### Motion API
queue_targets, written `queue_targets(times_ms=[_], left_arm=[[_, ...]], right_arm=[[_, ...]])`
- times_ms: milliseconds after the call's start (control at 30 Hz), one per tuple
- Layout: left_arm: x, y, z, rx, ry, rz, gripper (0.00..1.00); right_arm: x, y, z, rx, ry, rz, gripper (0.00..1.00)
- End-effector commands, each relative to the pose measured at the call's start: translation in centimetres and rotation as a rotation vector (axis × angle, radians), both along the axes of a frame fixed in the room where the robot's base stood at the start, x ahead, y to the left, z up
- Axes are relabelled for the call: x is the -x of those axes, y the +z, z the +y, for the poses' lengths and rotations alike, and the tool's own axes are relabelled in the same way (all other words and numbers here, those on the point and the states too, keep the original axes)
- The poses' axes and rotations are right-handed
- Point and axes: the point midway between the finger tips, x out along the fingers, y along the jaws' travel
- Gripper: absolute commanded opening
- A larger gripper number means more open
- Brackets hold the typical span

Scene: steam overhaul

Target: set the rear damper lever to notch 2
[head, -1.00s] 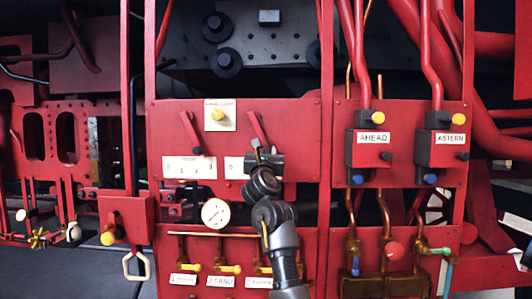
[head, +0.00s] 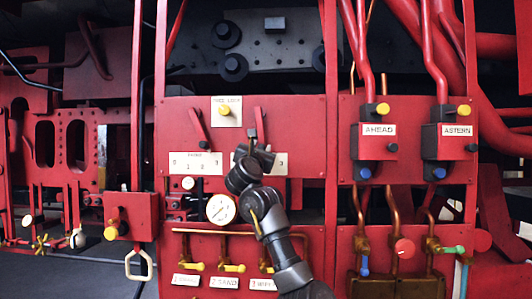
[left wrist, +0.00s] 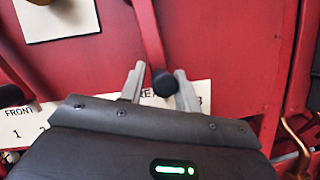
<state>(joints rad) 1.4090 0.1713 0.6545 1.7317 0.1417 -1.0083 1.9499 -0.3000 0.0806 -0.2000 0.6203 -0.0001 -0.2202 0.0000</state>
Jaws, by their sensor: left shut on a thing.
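The rear damper lever (head: 257,116) is a red bar on the red panel, steep and leaning slightly, its lower end to the right. Its black knob (left wrist: 163,82) shows between the fingers of my left gripper (left wrist: 159,88), which is shut on it. In the head view the gripper (head: 252,150) covers the lever's lower end and the middle of its number plate (head: 280,162). In the left wrist view the knob is left of the 3 on the rear plate (left wrist: 203,99); the other numbers are hidden, so I cannot read the notch. My right gripper is not in view.
The front damper lever (head: 197,125) and its number plate (head: 181,165) are to the left. A white plate with a yellow knob (head: 224,110) is above. A gauge (head: 221,209) and yellow-handled valves (head: 231,267) lie below; AHEAD and ASTERN boxes (head: 378,142) stand right.

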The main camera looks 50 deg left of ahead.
Motion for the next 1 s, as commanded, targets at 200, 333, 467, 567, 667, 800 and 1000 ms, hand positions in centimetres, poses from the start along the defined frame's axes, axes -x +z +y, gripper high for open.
queue_targets(times_ms=[200, 333, 467, 567, 667, 800, 1000], left_arm=[[-0.4, -0.2, -0.3, -0.001, -0.006, 0.007, 0.45], [-0.3, -0.1, -0.2, 0.000, -0.005, 0.005, 0.45], [-0.2, -0.1, -0.2, 0.001, -0.004, 0.002, 0.45], [-0.2, -0.1, -0.1, 0.002, -0.004, 0.001, 0.45], [0.0, -0.3, -0.3, 0.001, -0.003, 0.002, 0.45], [1.3, -1.1, -1.2, 0.001, -0.001, 0.000, 0.45], [4.4, -2.5, -3.7, 0.000, -0.002, -0.001, 0.45]], right_arm=[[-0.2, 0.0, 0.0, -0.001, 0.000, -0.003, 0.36], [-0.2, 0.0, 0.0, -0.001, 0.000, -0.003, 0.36], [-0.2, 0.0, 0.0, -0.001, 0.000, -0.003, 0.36], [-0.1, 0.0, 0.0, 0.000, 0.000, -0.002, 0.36], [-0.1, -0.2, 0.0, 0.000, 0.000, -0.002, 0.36], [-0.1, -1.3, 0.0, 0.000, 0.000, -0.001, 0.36], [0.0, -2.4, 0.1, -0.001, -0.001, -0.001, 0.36]])
